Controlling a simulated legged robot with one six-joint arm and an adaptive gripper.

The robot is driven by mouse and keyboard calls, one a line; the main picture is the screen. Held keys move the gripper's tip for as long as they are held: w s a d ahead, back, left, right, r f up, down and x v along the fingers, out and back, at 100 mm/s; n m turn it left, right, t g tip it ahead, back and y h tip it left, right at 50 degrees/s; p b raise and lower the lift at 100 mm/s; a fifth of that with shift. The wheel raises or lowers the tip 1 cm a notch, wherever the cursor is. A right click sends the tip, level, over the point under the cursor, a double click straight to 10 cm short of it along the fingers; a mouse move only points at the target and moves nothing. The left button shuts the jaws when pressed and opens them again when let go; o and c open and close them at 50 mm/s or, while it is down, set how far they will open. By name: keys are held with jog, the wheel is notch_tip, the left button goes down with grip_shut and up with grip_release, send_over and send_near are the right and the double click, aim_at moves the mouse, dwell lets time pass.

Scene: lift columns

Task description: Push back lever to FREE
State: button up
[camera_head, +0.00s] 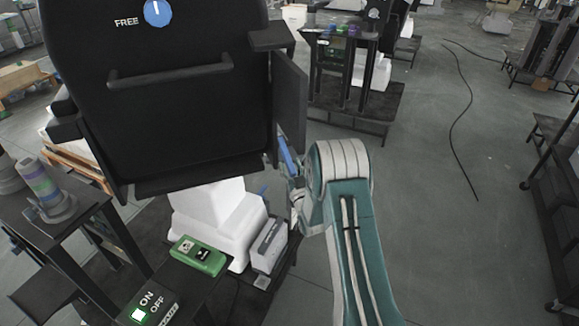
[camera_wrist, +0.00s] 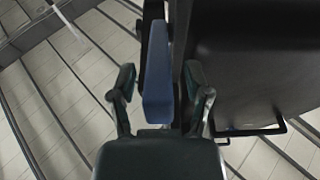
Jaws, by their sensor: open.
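A blue lever (camera_head: 286,155) is at the right side of the large black unit (camera_head: 180,120), partly hidden by a dark side panel and my arm. In the wrist view the lever (camera_wrist: 157,85) is a long blue bar running between the two fingers of my gripper (camera_wrist: 160,82). The fingers are apart, one on each side of it. In the head view my gripper (camera_head: 297,190) is mostly hidden behind my teal arm. The word FREE (camera_head: 126,22) is beside a blue round dial (camera_head: 158,12) with a white mark.
The black unit has a front handle (camera_head: 170,76) and stands above white blocks (camera_head: 215,215). A green box (camera_head: 198,255) and an ON/OFF switch (camera_head: 140,313) are in front. A black stand (camera_head: 350,75) is behind. The floor (camera_head: 440,240) to the right is mostly clear, with a cable.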

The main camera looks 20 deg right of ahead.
jog(key=v, duration=1.2)
jog(key=shift+f, duration=0.1)
dwell(0.4)
